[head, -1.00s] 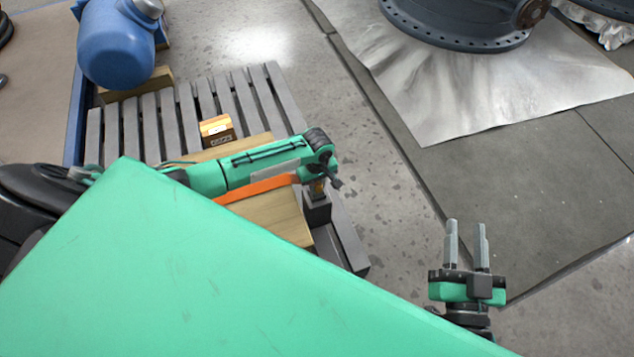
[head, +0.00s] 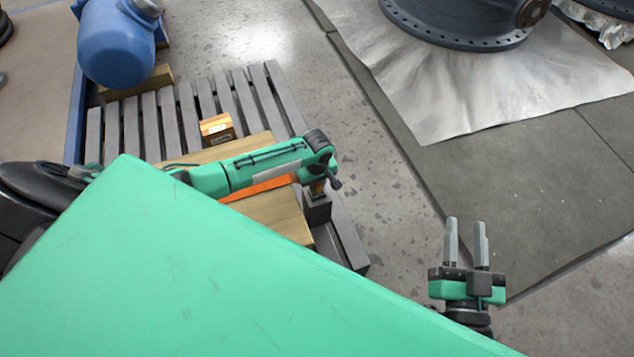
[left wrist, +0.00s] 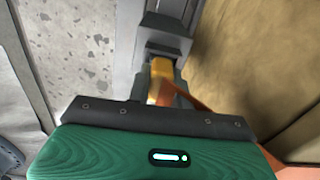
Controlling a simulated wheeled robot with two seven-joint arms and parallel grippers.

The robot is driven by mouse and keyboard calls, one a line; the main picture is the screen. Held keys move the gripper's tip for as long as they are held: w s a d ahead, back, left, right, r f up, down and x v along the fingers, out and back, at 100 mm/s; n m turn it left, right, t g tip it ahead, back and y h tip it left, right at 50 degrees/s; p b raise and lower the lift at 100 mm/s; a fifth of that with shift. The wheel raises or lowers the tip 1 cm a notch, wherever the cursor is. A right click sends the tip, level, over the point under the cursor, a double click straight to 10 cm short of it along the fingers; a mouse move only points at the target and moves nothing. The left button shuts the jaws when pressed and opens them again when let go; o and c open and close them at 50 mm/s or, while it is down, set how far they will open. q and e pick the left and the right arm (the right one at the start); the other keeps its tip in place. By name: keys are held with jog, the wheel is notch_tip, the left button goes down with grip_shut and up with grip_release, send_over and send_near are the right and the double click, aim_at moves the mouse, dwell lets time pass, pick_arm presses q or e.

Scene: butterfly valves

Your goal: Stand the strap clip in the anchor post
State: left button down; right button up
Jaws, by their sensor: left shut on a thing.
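The strap clip (left wrist: 162,78) is a small yellow-orange piece in front of my left gripper in the left wrist view. My left gripper (head: 319,180) is shut on it, directly over the anchor post. The anchor post (head: 317,211) is a dark grey block with a square top at the pallet's right side. In the left wrist view the clip's far end meets the post's opening (left wrist: 165,48); how deep it sits I cannot tell. The orange strap (head: 262,187) runs left from the clip, partly behind my arm. My right gripper (head: 467,243) is open and empty, over the floor.
A large flanged valve (head: 455,25) rests on sheeting at the back right. Floor right of the pallet is clear.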

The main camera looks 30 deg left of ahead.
pick_arm(q)
jog(key=c, duration=1.2)
grip_release()
jog(key=shift+o, duration=0.2)
notch_tip(320, 180, up, 14)
jog(key=p, duration=0.4)
jog(key=shift+f, duration=0.1)
